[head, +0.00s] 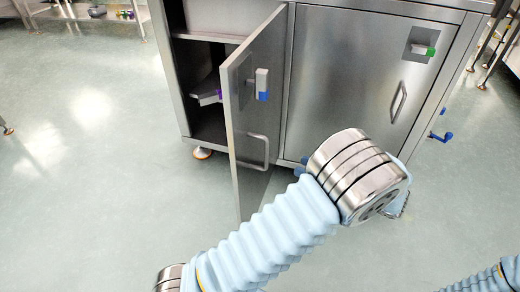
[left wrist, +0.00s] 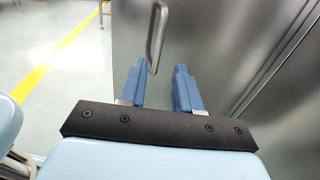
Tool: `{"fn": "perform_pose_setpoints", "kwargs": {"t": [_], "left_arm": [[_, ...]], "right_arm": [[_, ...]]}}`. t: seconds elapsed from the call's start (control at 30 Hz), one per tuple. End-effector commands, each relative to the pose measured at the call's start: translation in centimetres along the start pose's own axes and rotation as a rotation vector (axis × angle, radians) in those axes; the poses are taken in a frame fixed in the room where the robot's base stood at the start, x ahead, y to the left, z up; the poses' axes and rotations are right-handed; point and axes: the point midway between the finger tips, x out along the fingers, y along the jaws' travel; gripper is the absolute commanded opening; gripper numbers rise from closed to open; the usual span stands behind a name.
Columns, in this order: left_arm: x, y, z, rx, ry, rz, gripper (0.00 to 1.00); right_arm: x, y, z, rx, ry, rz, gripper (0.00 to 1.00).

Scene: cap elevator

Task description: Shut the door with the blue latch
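The steel door with the blue latch (head: 240,155) stands open at the cabinet's left side, swung out toward me. Its blue latch (head: 263,95) is on a small grey block on the door's upper part. A bar handle (head: 254,152) is below it and also shows in the left wrist view (left wrist: 157,35). My left gripper (head: 301,167) is in front of the cabinet, right of the open door; my wrist partly hides it. In the left wrist view its two blue fingers (left wrist: 161,70) are apart with nothing held, the handle appearing beyond them. My right gripper is out of view.
The cabinet's right door (head: 355,75) is closed and has a green latch (head: 423,50) and its own handle (head: 398,102). A purple-marked latch part (head: 208,92) shows by the dark opening. Open floor (head: 90,170) lies to the left.

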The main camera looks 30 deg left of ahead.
Motion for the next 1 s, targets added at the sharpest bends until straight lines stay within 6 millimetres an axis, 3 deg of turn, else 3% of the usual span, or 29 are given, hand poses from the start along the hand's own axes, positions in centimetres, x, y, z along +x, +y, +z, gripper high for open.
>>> {"fn": "perform_pose_setpoints", "kwargs": {"t": [0.3,0.5,0.7,0.93,1.0], "left_arm": [[7.3,0.1,-0.1,0.002,0.002,0.004,0.33],[10.7,0.1,-0.1,0.002,0.003,0.003,0.33],[12.0,0.1,-0.1,0.002,0.003,0.002,0.33],[12.1,0.1,-0.1,0.001,0.003,0.001,0.33],[12.0,0.1,-0.1,0.001,0.003,0.001,0.26]], "right_arm": [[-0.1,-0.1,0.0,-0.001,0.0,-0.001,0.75],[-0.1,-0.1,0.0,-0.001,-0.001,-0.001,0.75],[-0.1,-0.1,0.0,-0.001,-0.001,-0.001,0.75],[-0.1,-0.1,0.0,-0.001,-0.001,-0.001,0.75],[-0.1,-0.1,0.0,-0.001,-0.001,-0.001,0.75]]}}
